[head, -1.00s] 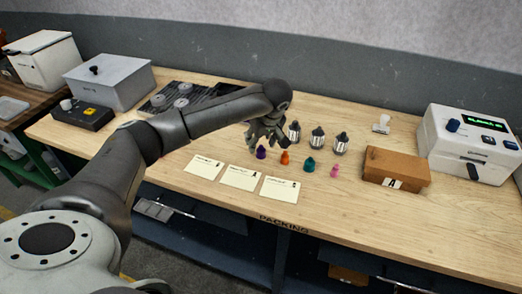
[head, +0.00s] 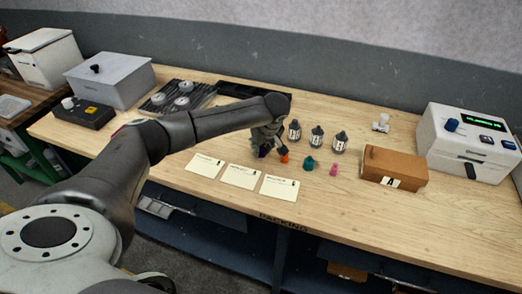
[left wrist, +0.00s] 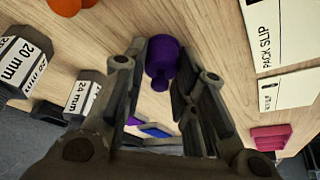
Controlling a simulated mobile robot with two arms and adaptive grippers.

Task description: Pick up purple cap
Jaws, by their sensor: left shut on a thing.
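The purple cap (left wrist: 165,58) sits between the two fingers of my left gripper (left wrist: 168,75) in the left wrist view. The gripper is shut on it. In the head view the left gripper (head: 266,146) is low over the packing table, and the purple cap (head: 263,152) is mostly hidden by the fingers. I cannot tell whether the cap still touches the table. My right gripper is not in view.
An orange cap (head: 284,157) stands close to the right of the gripper. A teal cap (head: 309,164) and a pink cap (head: 334,168) are farther right. Several labelled metal parts (head: 317,137) stand behind. Paper slips (head: 241,176) lie in front, and a brown box (head: 395,167) is at right.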

